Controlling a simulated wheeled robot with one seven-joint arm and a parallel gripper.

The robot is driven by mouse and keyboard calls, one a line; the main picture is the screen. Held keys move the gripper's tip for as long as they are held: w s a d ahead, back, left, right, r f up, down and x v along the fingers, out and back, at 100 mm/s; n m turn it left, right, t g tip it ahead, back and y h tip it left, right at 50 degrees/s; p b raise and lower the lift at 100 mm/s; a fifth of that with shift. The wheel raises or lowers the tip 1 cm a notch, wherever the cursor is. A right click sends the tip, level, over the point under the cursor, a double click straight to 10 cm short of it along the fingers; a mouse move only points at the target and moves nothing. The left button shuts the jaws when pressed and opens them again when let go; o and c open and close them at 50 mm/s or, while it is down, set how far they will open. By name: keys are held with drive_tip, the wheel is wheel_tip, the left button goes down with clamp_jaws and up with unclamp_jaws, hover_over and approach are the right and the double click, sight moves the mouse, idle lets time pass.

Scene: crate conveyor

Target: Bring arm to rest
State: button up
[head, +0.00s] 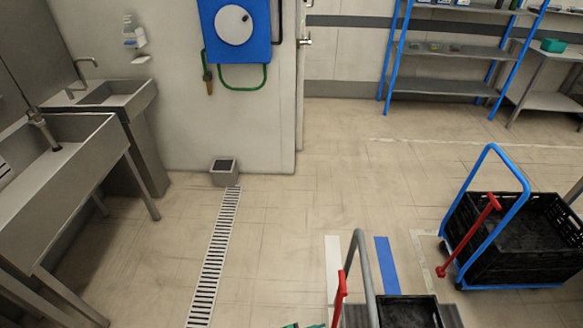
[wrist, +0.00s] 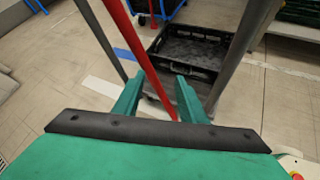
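My gripper (wrist: 160,82) shows in the wrist view with its two green fingers spread apart. A red bar (wrist: 136,40) runs down through the view between the fingers; I cannot tell whether it touches them. Nothing is clearly held. In the head view only a small green piece of my arm (head: 305,325) shows at the bottom edge, beside the red bar (head: 340,298) and a grey cart handle (head: 363,262).
A black crate (head: 438,312) sits at the grey handle's cart; it also shows in the wrist view (wrist: 172,66). A blue-handled cart (head: 497,152) with black crate stands at right. Steel sinks (head: 82,128) stand left, blue-post shelves (head: 440,84) behind. The middle floor is clear.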

drive_tip(key=s+a+r+m+t+y, duration=0.2)
drive_tip(key=s+a+m+y, duration=0.25)
drive_tip(key=s, duration=0.35)
drive_tip(key=s+a+r+m+t+y, duration=0.2)
drive_tip(key=s+a+m+y, duration=0.25)
drive_tip(key=s, duration=0.45)
drive_tip(key=s+r+m+t, duration=0.2)
drive_tip(key=r+m, duration=0.1)
drive_tip(key=r, duration=0.6)
drive_tip(key=s+r+m+t+y, duration=0.1)
drive_tip(key=r+m, duration=0.3)
drive_tip(key=r, duration=0.6)
drive_tip(key=s+a+r+m+t, duration=0.1)
drive_tip(key=s+r+m+t, duration=0.2)
drive_tip(key=r, duration=0.6)
drive_tip(key=shift+s+r+m+y, duration=0.3)
drive_tip(key=shift+s+r+m, duration=0.1)
drive_tip(key=shift+m, duration=0.2)
drive_tip(key=shift+c, duration=0.9)
drive_tip(key=shift+f, duration=0.1)
